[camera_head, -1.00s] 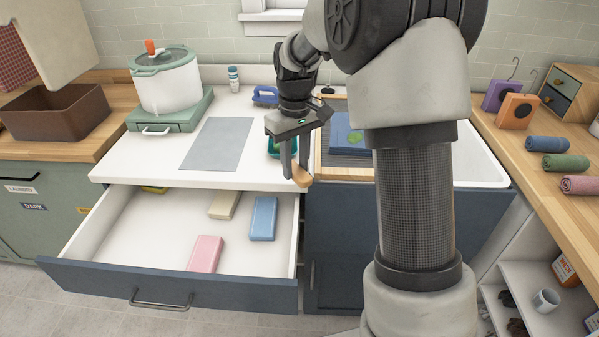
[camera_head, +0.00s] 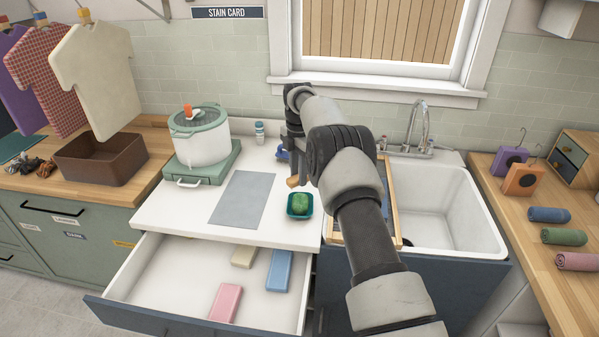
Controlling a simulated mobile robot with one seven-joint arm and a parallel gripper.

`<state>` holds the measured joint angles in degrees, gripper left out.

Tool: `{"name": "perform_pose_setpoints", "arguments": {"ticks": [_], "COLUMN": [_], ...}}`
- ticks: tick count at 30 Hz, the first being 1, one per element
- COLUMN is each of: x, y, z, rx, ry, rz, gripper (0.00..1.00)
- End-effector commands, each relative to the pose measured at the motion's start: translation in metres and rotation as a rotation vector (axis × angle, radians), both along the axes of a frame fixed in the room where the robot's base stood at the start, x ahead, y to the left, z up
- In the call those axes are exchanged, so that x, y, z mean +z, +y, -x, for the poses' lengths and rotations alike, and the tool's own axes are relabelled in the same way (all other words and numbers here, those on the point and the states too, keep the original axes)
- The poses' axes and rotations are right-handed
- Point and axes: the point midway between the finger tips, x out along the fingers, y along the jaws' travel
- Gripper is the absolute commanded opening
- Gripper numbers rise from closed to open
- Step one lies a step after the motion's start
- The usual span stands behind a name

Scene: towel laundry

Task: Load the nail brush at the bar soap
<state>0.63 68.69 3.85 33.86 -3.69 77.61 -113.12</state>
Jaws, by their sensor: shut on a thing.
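A green bar soap (camera_head: 301,202) sits in a teal dish (camera_head: 299,214) on the white counter. My gripper (camera_head: 294,172) is above the counter, just behind the dish in the picture, and is partly hidden by my own arm. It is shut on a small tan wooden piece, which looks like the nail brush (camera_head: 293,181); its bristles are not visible. The brush is apart from the soap in the picture.
A grey mat (camera_head: 243,198) lies left of the dish, and a lidded pot (camera_head: 200,140) stands behind it. The open drawer (camera_head: 160,285) below holds pink, blue and cream blocks. The sink (camera_head: 450,210) is at right.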

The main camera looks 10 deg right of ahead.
Motion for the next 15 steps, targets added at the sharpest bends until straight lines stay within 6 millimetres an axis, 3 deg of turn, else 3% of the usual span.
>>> {"name": "perform_pose_setpoints", "arguments": {"ticks": [15], "x": [-0.049], "y": [0.000], "z": [0.000], "rx": [-0.002], "ry": [-0.001], "rz": [0.000], "gripper": [0.10]}}
